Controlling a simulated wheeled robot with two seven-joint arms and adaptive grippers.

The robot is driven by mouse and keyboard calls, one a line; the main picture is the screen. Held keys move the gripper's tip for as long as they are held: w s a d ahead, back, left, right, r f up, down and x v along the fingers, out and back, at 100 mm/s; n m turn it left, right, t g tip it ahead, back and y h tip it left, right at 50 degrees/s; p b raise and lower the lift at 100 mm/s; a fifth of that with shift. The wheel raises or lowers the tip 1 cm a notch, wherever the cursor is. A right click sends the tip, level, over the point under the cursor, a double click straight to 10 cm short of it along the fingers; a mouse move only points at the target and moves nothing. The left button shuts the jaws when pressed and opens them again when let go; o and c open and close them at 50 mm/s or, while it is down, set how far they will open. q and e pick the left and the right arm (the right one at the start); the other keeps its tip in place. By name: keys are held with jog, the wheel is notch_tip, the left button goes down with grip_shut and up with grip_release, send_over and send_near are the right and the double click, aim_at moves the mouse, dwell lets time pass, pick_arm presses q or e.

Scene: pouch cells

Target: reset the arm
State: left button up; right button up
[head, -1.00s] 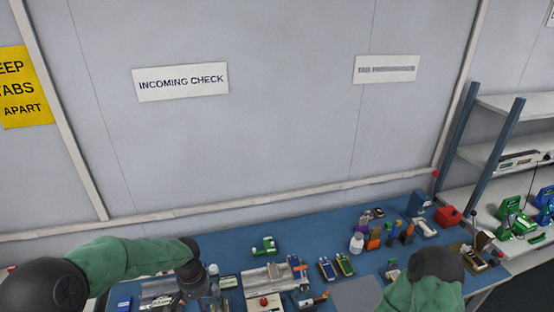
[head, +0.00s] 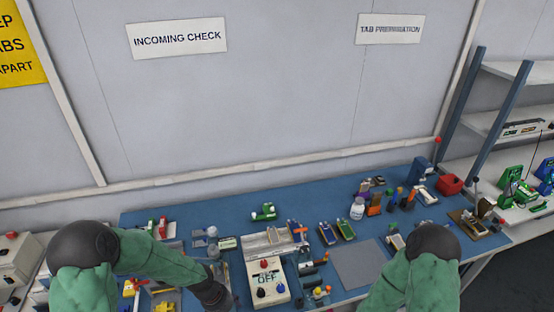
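My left arm comes in from the lower left in a green sleeve. Its dark wrist end (head: 212,294) is over the left front of the blue bench, and its fingers are not clear at the bottom edge. My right arm comes in from the lower right, also green, with a dark round joint at the bench's right front. Its gripper is not visible. I cannot see anything held by either arm.
Shelves (head: 505,120) stand at right. The back middle of the bench is fairly clear.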

pick_arm(q)
jog(key=s+d+f+n+b, duration=0.1)
jog(key=s+f+b, duration=0.4)
jog(key=f, duration=0.5)
jog(key=s+d+f+n+h+b, duration=0.1)
jog(key=s+d+f+b, duration=0.3)
jog(key=s+f, duration=0.4)
notch_tip(320, 180, down, 3)
jog(key=shift+s+f+t+b, duration=0.2)
jog(key=shift+t+b, duration=0.1)
jog(key=shift+b, duration=0.4)
